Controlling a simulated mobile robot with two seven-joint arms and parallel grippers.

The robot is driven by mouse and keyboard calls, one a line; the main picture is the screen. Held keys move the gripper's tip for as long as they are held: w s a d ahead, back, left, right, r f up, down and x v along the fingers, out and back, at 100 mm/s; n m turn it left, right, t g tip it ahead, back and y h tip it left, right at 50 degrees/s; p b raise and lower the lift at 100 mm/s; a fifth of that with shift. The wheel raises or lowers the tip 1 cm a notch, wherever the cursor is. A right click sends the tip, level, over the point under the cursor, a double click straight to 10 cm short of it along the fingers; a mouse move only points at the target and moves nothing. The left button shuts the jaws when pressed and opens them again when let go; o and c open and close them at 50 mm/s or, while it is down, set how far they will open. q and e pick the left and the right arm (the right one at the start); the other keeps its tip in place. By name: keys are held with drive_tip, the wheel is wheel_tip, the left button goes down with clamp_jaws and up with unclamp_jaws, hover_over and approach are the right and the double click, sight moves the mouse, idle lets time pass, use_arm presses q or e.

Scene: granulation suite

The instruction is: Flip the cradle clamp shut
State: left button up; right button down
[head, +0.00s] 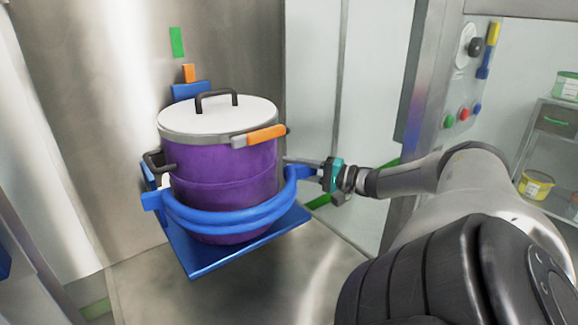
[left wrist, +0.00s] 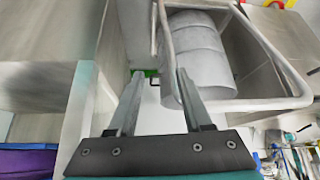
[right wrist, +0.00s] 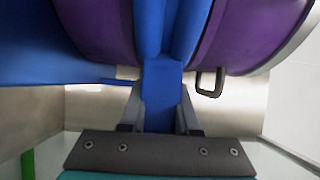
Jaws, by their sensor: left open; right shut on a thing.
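The blue cradle clamp (head: 225,217) curves across the front of a purple drum (head: 220,165) with a white lid. The drum stands upright on a blue cradle plate (head: 205,265). My right gripper (head: 308,170) is shut on the blue tab at the clamp's right end. In the right wrist view, the clamp's tab (right wrist: 162,85) sits between the fingers of the right gripper (right wrist: 160,112). Whether the clamp is latched cannot be told. My left gripper (left wrist: 160,78) shows only in the left wrist view, open and empty, away from the drum.
An orange-gripped lid latch (head: 266,135) juts out above the clamp's right side. A control panel (head: 468,85) and a shelf with tubs (head: 537,185) stand at right. A grey cylinder (left wrist: 200,50) inside a metal frame (left wrist: 265,103) is near my left gripper.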

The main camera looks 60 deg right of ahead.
drive_tip(key=shift+w+y, duration=0.3)
idle(0.5)
drive_tip(key=c, duration=0.8)
unclamp_jaws()
drive_tip(key=shift+w, duration=0.1)
drive_tip(key=shift+c, duration=0.2)
drive_tip(key=shift+o, duration=1)
